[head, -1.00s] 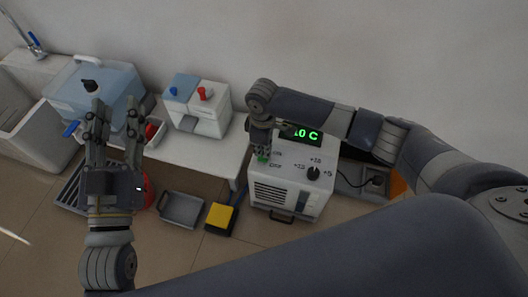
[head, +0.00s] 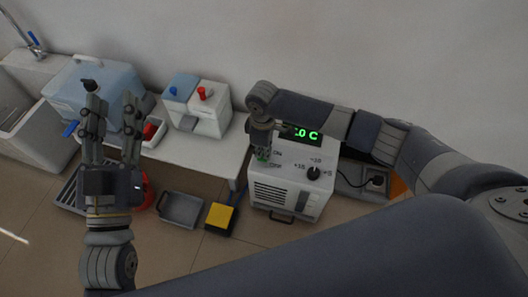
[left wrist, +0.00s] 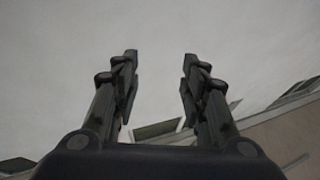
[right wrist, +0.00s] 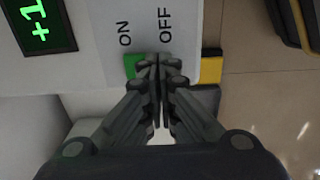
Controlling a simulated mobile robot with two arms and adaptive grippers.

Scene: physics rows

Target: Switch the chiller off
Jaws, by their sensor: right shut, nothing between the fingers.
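The chiller (head: 285,196) is a white box on the floor with a lit green display (head: 309,135), a black knob (head: 313,173) and a front grille. My left gripper (head: 112,100) is open and empty, raised away from the chiller.
A grey tray (head: 180,209) and a yellow-topped block (head: 219,216) are on the floor. A black plug (head: 377,181) lies right of the chiller.

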